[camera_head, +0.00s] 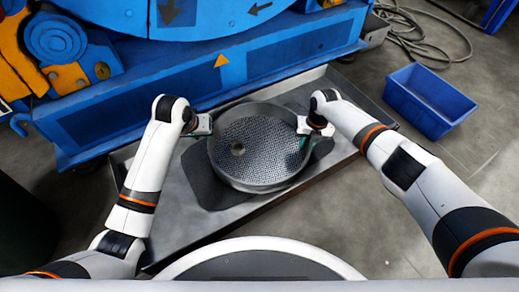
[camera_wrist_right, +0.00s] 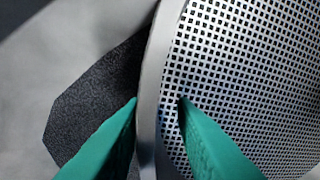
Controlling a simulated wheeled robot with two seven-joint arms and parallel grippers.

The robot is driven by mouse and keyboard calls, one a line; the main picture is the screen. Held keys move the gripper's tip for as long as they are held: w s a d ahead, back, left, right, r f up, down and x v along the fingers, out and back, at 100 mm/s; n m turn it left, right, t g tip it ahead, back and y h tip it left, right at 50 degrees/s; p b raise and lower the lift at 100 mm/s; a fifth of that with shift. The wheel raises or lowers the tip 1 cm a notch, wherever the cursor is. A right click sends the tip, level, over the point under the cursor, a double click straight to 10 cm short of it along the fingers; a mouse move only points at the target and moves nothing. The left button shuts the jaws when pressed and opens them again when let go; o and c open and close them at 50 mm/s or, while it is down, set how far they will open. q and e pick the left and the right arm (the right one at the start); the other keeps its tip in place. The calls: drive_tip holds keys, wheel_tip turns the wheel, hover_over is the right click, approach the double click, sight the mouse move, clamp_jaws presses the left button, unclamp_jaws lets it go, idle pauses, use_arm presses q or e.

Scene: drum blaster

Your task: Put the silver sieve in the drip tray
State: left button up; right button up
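The silver sieve (camera_head: 262,150), a round pan with a perforated floor and a dark round spot on it, is in the middle of the head view, within the outline of the grey drip tray (camera_head: 172,222). A dark patch shows under and around it. Whether it rests on the tray floor I cannot tell. My left gripper (camera_head: 208,126) is at the sieve's left rim; its fingers are hidden. My right gripper (camera_head: 306,134) is at the right rim. In the right wrist view its green fingers (camera_wrist_right: 158,105) stand apart on either side of the rim, with a gap on the mesh side.
A large blue machine (camera_head: 215,75) stands along the tray's far side. A blue bin (camera_head: 430,100) is on the floor at the right, with a coiled cable (camera_head: 420,35) behind it. Floor is free at the lower right of the tray.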

drive_tip(key=shift+r, duration=0.2)
use_arm(q)
drive_tip(key=shift+s+r, duration=0.2)
drive_tip(key=shift+r, duration=0.15)
use_arm(e)
wheel_tip(320, 180, up, 12)
drive_tip(key=d, duration=0.1)
drive_tip(key=shift+d+f, duration=0.15)
drive_tip(key=shift+f, duration=0.05)
